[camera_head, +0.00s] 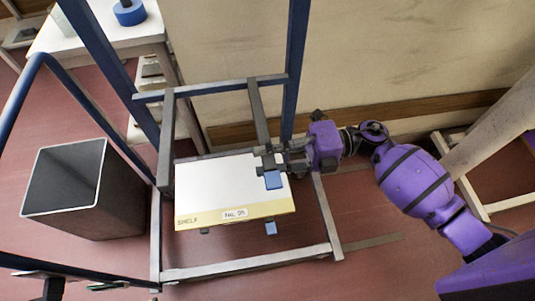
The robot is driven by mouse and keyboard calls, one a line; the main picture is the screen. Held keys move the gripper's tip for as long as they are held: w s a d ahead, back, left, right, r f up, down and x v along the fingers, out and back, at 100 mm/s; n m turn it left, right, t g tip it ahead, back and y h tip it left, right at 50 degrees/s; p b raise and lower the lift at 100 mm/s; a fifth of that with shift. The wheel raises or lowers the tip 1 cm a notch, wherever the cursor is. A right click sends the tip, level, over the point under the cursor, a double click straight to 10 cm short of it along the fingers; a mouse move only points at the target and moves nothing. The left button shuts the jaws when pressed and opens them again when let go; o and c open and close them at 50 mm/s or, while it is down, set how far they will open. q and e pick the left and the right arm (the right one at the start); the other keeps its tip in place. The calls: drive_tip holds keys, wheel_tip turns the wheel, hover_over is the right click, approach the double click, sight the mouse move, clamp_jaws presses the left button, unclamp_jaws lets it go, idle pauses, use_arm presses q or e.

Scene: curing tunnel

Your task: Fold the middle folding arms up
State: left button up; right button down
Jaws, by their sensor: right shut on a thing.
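My right gripper (272,164) reaches in from the right, above the right side of a white shelf (215,185). It is shut on a dark part of what looks like a folding arm with a blue end piece (273,180). Its fingers hide most of that part. A second blue piece (271,228) shows at the shelf's front edge, with a small dark piece (204,231) to its left. I cannot tell which level these belong to.
A blue and grey rack frame (250,264) surrounds the shelf. A dark open-topped bin (68,175) stands to the left. A white table (100,38) with a blue round object (129,12) is at the back left. A beige wall (400,55) is behind. Dark fittings (53,288) show bottom left.

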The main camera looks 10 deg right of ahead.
drive_tip(key=r+m+p, duration=0.1)
drive_tip(key=r, duration=0.1)
drive_tip(key=w+r+m+p, duration=0.1)
drive_tip(key=r+p, duration=0.1)
drive_tip(key=r, duration=0.1)
drive_tip(key=r+m+p, duration=0.1)
drive_tip(key=r+p, duration=0.1)
drive_tip(key=r, duration=0.1)
drive_tip(key=shift+w, duration=0.4)
use_arm(q)
wheel_tip(320, 180, up, 9)
drive_tip(key=w+t+p, duration=0.1)
drive_tip(key=w+p, duration=0.1)
drive_tip(key=p, duration=0.1)
drive_tip(key=shift+w+a, duration=0.2)
drive_tip(key=shift+a, duration=0.2)
use_arm(e)
drive_tip(key=w+r+m, duration=1.2)
drive_tip(key=w+r, duration=0.2)
drive_tip(key=w, duration=0.4)
